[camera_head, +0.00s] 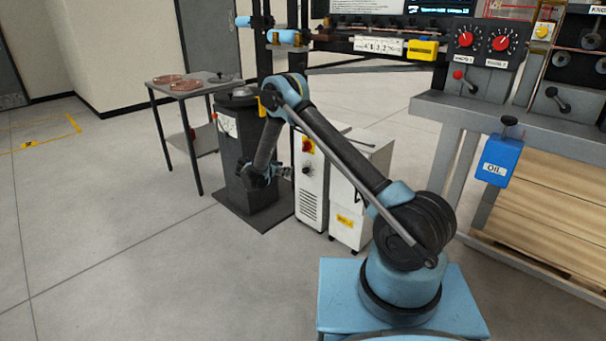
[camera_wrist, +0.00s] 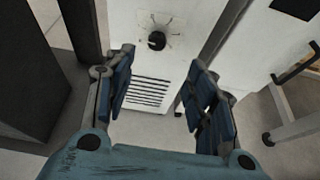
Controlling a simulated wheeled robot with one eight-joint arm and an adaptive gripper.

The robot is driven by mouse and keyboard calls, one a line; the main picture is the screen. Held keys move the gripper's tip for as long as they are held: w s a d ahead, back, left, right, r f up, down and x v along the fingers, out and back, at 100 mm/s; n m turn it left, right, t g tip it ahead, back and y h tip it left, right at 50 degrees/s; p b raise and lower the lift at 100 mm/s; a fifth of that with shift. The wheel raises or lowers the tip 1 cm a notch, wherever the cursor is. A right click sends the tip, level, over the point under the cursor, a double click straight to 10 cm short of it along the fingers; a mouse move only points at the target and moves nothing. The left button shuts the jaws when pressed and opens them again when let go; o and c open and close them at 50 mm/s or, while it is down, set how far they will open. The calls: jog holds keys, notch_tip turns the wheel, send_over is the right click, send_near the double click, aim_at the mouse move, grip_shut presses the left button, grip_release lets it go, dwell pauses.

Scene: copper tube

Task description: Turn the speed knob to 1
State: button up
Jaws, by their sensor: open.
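A round black knob (camera_wrist: 157,41) sits on the white front panel of a cabinet, with dark tick marks around it. The tick labels and the knob's pointer are too small to read. The white cabinet (camera_head: 311,190) stands at the middle of the head view, with a red and yellow switch (camera_head: 308,145) near its top. My gripper (camera_wrist: 161,58) is open and empty, its two blue finger pads apart to the lower left and lower right of the knob. In the head view my gripper (camera_head: 284,171) is beside the cabinet's left side, small and partly unclear.
A dark pedestal (camera_head: 237,155) stands close to the left of the cabinet. A second white cabinet (camera_head: 347,212) stands to its right. Vent slots (camera_wrist: 148,91) lie below the knob. A bench with red dials (camera_head: 501,43) is at the right.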

aim_at(304, 170)
jog(key=x, duration=1.1)
jog(key=f+x, duration=0.1)
jog(key=x, duration=0.5)
jog(key=shift+a, duration=0.15)
jog(key=c, duration=1.1)
